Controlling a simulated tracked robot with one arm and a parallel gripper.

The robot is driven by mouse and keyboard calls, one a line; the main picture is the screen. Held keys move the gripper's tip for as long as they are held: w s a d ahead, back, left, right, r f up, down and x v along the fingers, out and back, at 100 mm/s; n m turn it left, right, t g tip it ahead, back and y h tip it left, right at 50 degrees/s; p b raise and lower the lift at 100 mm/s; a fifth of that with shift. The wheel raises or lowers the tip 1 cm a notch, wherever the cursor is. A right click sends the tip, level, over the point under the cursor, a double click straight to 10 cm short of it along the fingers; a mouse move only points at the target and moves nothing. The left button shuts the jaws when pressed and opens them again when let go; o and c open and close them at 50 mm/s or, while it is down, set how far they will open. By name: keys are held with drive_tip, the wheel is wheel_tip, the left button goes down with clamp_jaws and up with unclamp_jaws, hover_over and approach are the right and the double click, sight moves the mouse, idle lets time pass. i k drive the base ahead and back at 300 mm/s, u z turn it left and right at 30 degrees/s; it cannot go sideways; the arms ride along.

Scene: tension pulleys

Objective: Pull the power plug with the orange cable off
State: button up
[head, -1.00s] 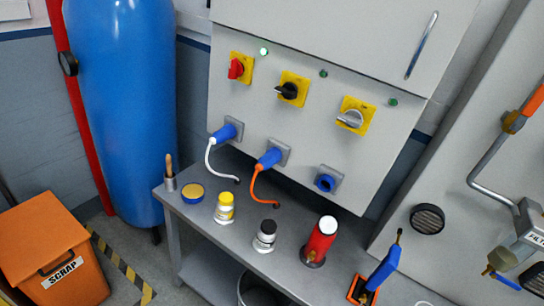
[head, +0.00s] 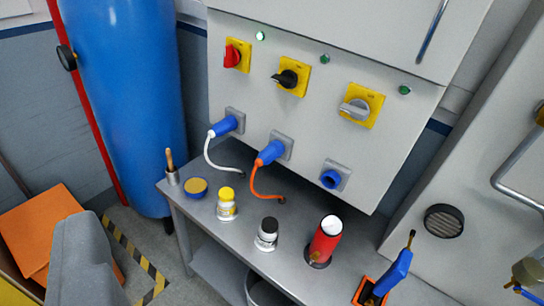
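The blue power plug with the orange cable (head: 270,153) sits in the middle socket (head: 283,143) of the grey cabinet. Its orange cable (head: 256,184) curves down to the bench top. A second blue plug with a white cable (head: 224,126) sits in the socket to its left. To the right is a blue socket (head: 331,178) with no cable. No gripper fingers can be made out, and nothing touches the orange-cable plug. A blurred grey shape with a yellow edge at the lower left may be part of my arm.
Below the plugs, the bench (head: 212,233) bears a yellow-capped jar (head: 227,205), a black-capped jar (head: 267,235), a red cylinder (head: 325,241) and a blue torch-like tool (head: 390,275). Rotary switches (head: 289,77) are above the plugs. A blue tank (head: 125,100) stands at the left.

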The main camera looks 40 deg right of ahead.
sight(270, 154)
drive_tip(key=z, duration=0.05)
drive_tip(key=i, duration=1)
drive_tip(key=u, duration=0.05)
